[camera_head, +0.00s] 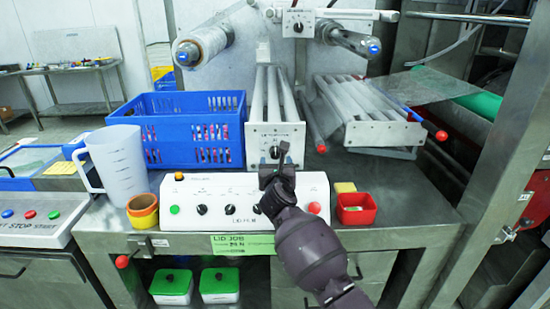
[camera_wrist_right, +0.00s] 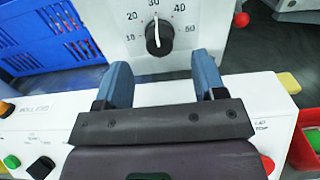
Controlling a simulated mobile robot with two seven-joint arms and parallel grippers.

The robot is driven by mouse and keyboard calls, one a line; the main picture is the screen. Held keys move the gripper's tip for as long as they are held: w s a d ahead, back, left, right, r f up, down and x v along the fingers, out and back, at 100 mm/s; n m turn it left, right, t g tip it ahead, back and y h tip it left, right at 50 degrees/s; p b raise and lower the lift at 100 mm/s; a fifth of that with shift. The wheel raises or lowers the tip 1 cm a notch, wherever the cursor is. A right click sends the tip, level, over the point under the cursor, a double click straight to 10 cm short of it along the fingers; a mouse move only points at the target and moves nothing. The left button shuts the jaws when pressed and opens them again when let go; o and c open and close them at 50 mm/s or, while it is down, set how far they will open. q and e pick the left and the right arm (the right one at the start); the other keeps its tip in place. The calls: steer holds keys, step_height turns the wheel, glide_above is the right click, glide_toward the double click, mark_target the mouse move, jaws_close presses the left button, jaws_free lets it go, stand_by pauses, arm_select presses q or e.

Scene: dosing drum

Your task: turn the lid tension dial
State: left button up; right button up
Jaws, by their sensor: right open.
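A black dial knob (camera_wrist_right: 158,38) with a scale from 10 to 50 is on a white panel in the right wrist view. Its white mark points up, close to 30. In the head view this dial (camera_head: 274,152) is on the front of the white roller unit, just beyond my right gripper. My right gripper (camera_head: 277,165) is open and empty. In the wrist view its two blue-grey fingers (camera_wrist_right: 162,72) stand apart, just short of the knob and apart from it in the picture. My left gripper is not in view.
A white control box (camera_head: 237,187) with knobs and buttons lies below my right gripper. A blue crate (camera_head: 175,104) stands left, a red bin (camera_head: 356,209) right. Another dial (camera_head: 297,27) is on the upper unit. A red-tipped lever (camera_head: 321,148) stands right of the dial.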

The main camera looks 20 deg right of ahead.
mark_target(275, 156)
steer(key=shift+b+x, duration=0.5)
steer(key=shift+x, duration=2)
steer(key=c, duration=0.9)
